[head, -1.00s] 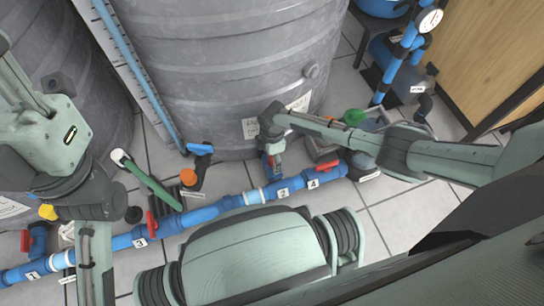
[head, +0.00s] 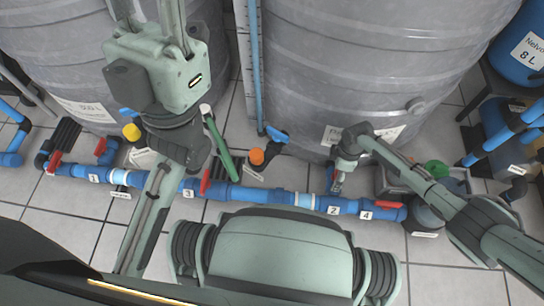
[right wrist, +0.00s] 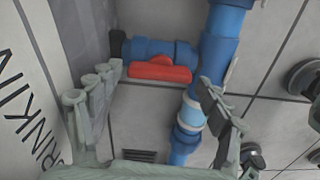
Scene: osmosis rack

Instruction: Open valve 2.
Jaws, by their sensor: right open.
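The blue pipe run (head: 265,195) lies along the floor with number labels and red valve handles. The label 2 (head: 333,209) sits on the pipe just below my right gripper (head: 341,177). In the right wrist view, a red handle (right wrist: 160,70) lies on a short blue branch (right wrist: 150,48) off the main pipe, roughly along that branch. My right gripper's fingers (right wrist: 155,82) are open on either side of this handle, with no contact visible. In the head view my gripper largely hides that handle.
Large grey tanks (head: 345,75) stand close behind the pipe. Other red handles show near label 3 (head: 205,182), label 4 (head: 376,204) and at the left end (head: 55,160). A green pipe (head: 219,147) and an orange cap (head: 257,156) stand between. Tiled floor is open at the lower right.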

